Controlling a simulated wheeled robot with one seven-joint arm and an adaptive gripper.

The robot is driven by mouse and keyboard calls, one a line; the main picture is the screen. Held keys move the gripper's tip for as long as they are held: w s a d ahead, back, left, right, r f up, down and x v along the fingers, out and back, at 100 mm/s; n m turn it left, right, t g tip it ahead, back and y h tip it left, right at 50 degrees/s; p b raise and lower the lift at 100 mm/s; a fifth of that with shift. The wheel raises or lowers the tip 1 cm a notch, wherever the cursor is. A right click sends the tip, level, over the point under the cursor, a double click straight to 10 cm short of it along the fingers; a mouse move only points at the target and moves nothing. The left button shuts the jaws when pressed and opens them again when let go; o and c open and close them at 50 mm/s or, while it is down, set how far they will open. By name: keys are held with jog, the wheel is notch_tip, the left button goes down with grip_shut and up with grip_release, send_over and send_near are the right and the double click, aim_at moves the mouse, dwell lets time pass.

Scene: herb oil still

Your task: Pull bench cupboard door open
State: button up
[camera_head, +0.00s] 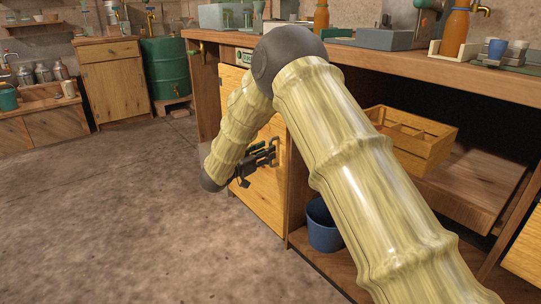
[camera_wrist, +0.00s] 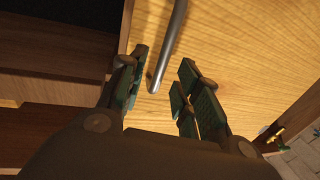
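The bench cupboard door (camera_head: 268,207) is a light wood panel on the left part of the bench front, and it looks shut. It also fills much of the wrist view (camera_wrist: 250,55). Its grey bar handle (camera_wrist: 172,40) runs down the panel, with its lower end between my fingertips. My gripper (camera_wrist: 160,84) is open, with one finger on each side of the handle's end and gaps on both sides.
The wooden bench (camera_head: 450,68) carries bottles, cups and grey equipment. Right of the door, an open bay holds a wooden crate (camera_head: 436,150) and a blue bucket (camera_head: 322,228). Clear concrete floor (camera_head: 130,215) lies to the left. A green drum (camera_head: 167,68) stands behind.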

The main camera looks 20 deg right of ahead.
jog(key=shift+b+x, duration=0.55)
jog(key=shift+x, duration=1.1)
jog(key=shift+c, duration=0.5)
grip_shut()
